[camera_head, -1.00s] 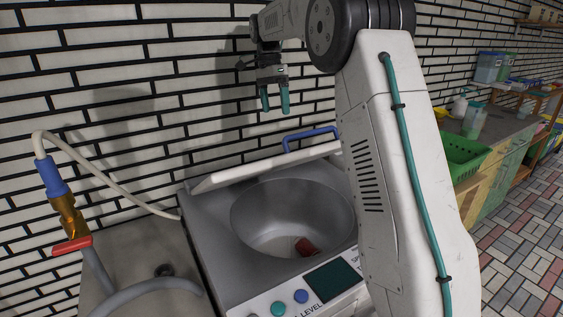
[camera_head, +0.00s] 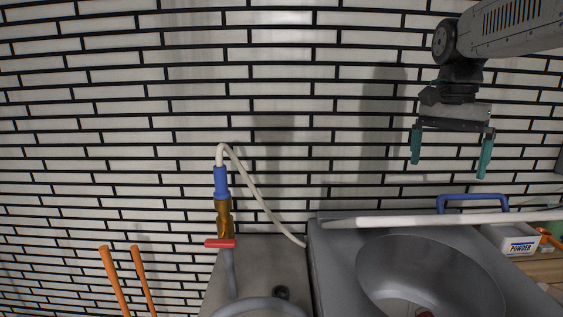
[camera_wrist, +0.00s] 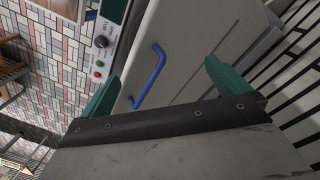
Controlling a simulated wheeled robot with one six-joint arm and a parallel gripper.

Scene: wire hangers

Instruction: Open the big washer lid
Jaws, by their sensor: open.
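The big washer (camera_head: 330,255) is at the bottom right in the head view, its round metal drum (camera_head: 430,275) uncovered. Its white lid (camera_head: 430,220) is raised at the back of the opening and shows nearly edge-on. The blue lid handle (camera_head: 473,196) stands above that edge. In the wrist view, the lid (camera_wrist: 190,50) shows as a broad pale panel with the blue handle (camera_wrist: 156,75) between my fingers in the picture. My gripper (camera_head: 449,170) is open and empty, pointing down above the handle and apart from it. Something red inside the drum is mostly cut off.
A hose with a blue and brass tap (camera_head: 222,200) and red lever stands left of the washer. Orange handles (camera_head: 127,280) rise at bottom left. A white powder box (camera_head: 515,240) is right of the washer.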

